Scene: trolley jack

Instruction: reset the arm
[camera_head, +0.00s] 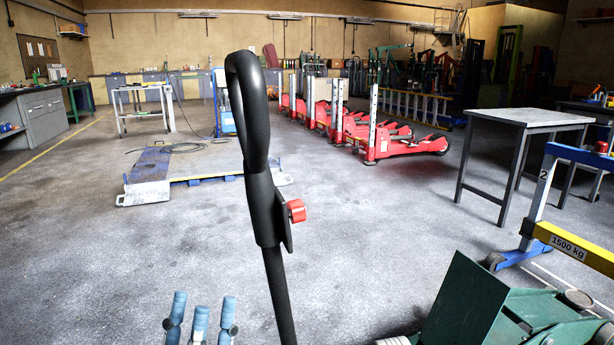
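The trolley jack's green body (500,305) stands on the floor at the lower right, partly cut off by the bottom edge. A long black handle (266,205) with a closed loop at its top rises near the middle of the view. It carries a red knob (296,211) on its right side. The handle's lower end is out of view. My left gripper (201,318) shows at the bottom, left of the handle and apart from it in the picture. Its light blue fingers point up, spread and empty. My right gripper is not in view.
A blue and yellow crane marked 1500 kg (570,242) stands close behind the jack at the right. A grey-topped table (530,117) is beyond it.

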